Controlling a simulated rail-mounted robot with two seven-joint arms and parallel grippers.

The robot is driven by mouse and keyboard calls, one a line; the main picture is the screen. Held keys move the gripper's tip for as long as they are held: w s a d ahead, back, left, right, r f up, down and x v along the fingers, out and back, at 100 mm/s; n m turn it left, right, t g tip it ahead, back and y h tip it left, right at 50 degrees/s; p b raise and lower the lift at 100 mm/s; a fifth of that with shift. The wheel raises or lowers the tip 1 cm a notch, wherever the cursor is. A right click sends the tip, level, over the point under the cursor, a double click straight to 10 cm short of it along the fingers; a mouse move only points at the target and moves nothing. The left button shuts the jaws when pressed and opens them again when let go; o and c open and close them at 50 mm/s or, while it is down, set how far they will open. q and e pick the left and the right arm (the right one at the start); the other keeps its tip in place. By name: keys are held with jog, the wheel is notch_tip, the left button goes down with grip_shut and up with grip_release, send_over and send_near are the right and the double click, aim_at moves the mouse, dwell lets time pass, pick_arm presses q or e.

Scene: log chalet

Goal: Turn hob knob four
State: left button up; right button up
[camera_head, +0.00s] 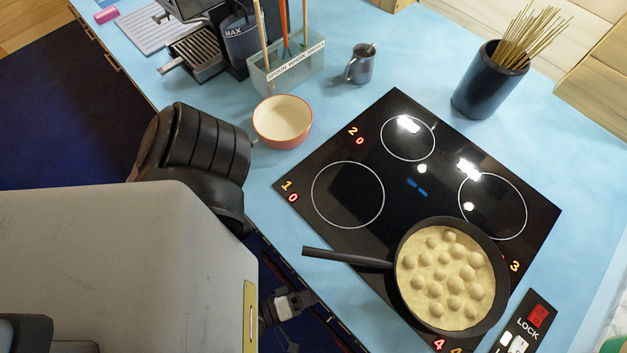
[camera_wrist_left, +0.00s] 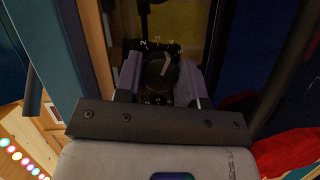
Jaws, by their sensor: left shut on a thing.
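In the left wrist view my left gripper (camera_wrist_left: 160,82) is shut on a dark round hob knob (camera_wrist_left: 158,68), one finger on each side. A pale pointer line shows on the knob, tilted up and to the right, with small white figures around it. The picture is too dark to read which knob it is. In the head view part of my left gripper (camera_head: 287,305) shows below the counter's front edge; the knob is hidden there. The black hob (camera_head: 330,235) has four rings. A pan (camera_head: 402,285) of bubbling pale food covers zone four, beside a lit orange figure. My right gripper is not in view.
An orange-rimmed bowl (camera_head: 283,122), a utensil holder (camera_head: 290,72), a steel jug (camera_head: 360,65) and a dark pot of sticks (camera_head: 490,80) stand behind. A lock panel (camera_head: 527,325) lies at lower right.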

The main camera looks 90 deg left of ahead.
pick_arm(q)
jog(key=shift+m+p, duration=0.5)
jog(key=shift+p, duration=0.1)
jog(key=shift+f+g, duration=0.1)
jog(key=shift+g, duration=0.2)
jog(key=o, duration=0.9)
jog(key=b+v, duration=0.4)
jog(key=v, duration=0.9)
jog(key=shift+s+d, duration=0.2)
jog(key=shift+s, duration=0.15)
